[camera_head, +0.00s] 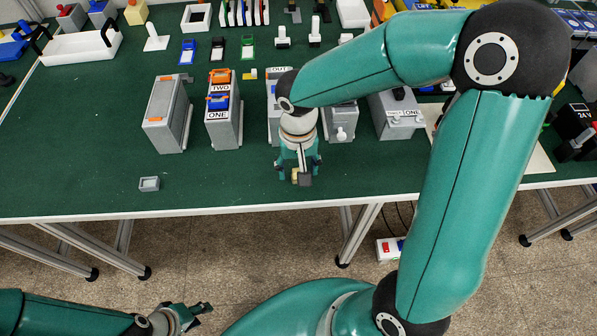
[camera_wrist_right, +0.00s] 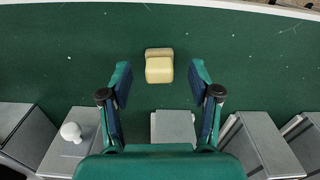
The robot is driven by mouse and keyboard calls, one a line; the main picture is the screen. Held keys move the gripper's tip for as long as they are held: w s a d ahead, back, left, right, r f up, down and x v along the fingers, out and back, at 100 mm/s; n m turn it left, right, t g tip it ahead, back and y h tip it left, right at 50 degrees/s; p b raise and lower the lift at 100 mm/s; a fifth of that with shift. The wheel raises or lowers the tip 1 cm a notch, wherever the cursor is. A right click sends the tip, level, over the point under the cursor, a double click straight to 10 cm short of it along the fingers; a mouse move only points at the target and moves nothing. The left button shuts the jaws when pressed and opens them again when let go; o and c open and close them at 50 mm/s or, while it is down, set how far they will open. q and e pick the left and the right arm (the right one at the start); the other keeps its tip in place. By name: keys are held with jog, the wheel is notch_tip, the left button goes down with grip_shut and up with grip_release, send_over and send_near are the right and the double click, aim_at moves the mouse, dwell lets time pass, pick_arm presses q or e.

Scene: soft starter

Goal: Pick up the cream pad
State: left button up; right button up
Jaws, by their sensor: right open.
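The cream pad (camera_wrist_right: 159,67) lies on the green mat in the right wrist view, just ahead of and between the fingertips of my right gripper (camera_wrist_right: 160,82). The right gripper is open and nothing is between its fingers. In the head view my right gripper (camera_head: 299,168) points down near the table's front edge. A small part of the pad (camera_head: 295,177) shows there beside the fingers; the rest is hidden. My left gripper (camera_head: 190,314) is low at the bottom left, in front of the table and away from the pad; its finger opening is unclear.
Grey modules stand behind the right gripper, including one marked TWO and ONE (camera_head: 223,128) and one with a white knob (camera_head: 341,122). A small grey box (camera_head: 149,184) sits at the front left. The mat between that box and my right gripper is clear.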

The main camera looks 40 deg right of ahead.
aim_at(298, 170)
notch_tip(298, 170, down, 2)
jog(key=c, duration=1)
jog(key=shift+r, duration=0.15)
notch_tip(298, 170, up, 20)
jog(key=shift+f+p, duration=0.1)
jog(key=shift+p, duration=0.25)
